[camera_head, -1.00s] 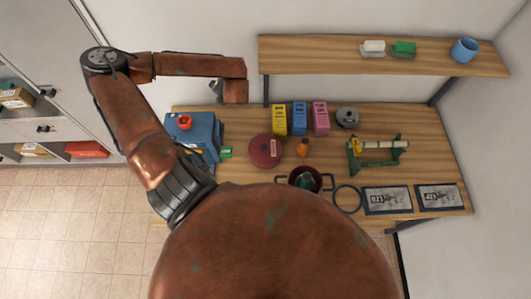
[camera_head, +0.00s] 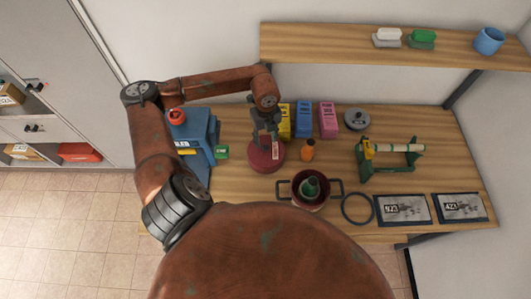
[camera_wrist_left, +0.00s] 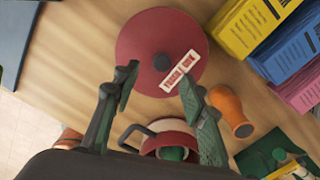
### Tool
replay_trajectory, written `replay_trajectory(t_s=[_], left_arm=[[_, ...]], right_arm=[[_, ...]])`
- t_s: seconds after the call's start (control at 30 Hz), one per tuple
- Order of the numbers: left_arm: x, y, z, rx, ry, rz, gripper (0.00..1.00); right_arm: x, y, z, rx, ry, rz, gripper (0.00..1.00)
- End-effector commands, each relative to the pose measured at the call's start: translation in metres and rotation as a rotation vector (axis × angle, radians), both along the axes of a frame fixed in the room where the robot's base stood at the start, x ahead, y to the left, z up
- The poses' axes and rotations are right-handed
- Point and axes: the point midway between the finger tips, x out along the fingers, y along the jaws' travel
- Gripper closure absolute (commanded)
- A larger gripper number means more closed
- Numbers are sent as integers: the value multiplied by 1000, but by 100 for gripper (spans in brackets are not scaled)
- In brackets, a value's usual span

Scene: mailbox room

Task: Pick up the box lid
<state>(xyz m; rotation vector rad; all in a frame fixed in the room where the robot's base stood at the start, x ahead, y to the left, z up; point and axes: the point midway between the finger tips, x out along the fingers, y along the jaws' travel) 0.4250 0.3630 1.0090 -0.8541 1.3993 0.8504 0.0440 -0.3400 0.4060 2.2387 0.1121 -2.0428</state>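The box lid is a round dark red disc with a dark knob and a white label. In the head view the lid (camera_head: 262,160) lies on the wooden table, partly hidden by my gripper. In the left wrist view the lid (camera_wrist_left: 140,48) is ahead of the fingertips, with its knob (camera_wrist_left: 163,62) roughly between their lines. My left gripper (camera_head: 264,136) is over the lid, pointing down. In the left wrist view this gripper (camera_wrist_left: 158,86) is open, with nothing between its fingers. My right gripper is not in view.
A red pot (camera_head: 310,189) with handles and a green thing inside stands nearby. An orange bottle (camera_head: 307,151) and the yellow (camera_head: 285,121), blue (camera_head: 304,119) and pink (camera_head: 328,119) boxes are close right of the lid. A blue machine (camera_head: 195,140) stands left. A shelf (camera_head: 320,42) runs above.

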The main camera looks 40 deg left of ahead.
Motion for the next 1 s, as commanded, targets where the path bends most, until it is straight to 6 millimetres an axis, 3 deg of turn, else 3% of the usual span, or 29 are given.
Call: replay_trajectory(t_s=[0.33, 0.67, 1.0], left_arm=[[3, 1, -45, 1, 2, -1, 61], [3, 2, -53, 2, 0, -2, 62], [3, 2, -53, 2, 0, -2, 85]], right_arm=[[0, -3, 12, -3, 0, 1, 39], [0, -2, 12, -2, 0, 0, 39], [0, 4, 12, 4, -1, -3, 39]])
